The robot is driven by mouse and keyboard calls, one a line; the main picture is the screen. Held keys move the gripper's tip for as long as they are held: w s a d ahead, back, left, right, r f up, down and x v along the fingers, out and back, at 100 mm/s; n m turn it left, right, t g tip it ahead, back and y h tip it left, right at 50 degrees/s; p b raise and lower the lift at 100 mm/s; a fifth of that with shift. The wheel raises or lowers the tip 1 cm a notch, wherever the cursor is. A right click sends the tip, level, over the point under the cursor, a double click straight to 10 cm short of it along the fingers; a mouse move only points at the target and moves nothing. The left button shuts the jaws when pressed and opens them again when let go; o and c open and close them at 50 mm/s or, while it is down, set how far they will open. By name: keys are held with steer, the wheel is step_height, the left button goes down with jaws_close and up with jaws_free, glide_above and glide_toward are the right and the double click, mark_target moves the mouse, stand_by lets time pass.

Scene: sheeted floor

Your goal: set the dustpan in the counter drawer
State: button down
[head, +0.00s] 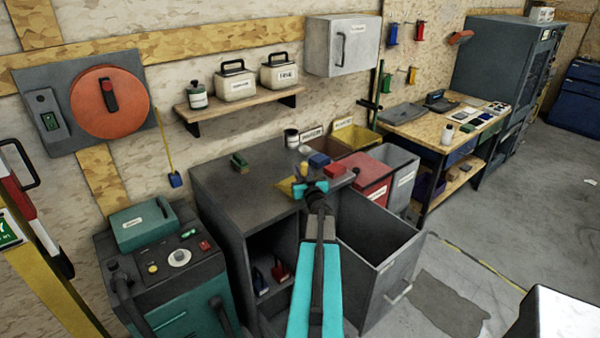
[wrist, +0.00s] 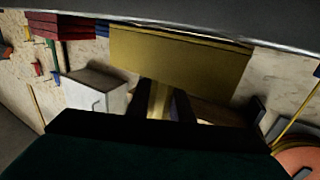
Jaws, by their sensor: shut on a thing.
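The yellow dustpan (head: 286,187) is at the counter top, partly hidden by my gripper in the head view. Its broad yellow pan (wrist: 180,58) fills the upper middle of the wrist view, with a yellow handle between the dark fingers. My gripper (head: 311,187) is shut on the dustpan; whether the pan touches the top I cannot tell. The grey counter (head: 225,185) has its drawer (head: 385,268) pulled out, lower and to the right of my gripper. The drawer's visible inside looks empty.
Blue and red blocks (head: 335,171) and a can (head: 291,138) stand on the counter's back right. A green block (head: 240,163) lies at its back left. Labelled bins (head: 370,175) stand behind the drawer. A teal-fronted machine (head: 165,270) stands left. Floor is open to the right.

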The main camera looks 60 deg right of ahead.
steer(key=shift+f, duration=0.1)
steer(key=c, duration=1.6)
jaws_free()
steer(key=shift+f+b, duration=0.15)
steer(key=shift+b, duration=0.3)
steer(key=p+v, duration=0.1)
steer(key=v, duration=1.2)
steer(key=shift+s+a, duration=0.15)
steer(key=shift+s, duration=0.25)
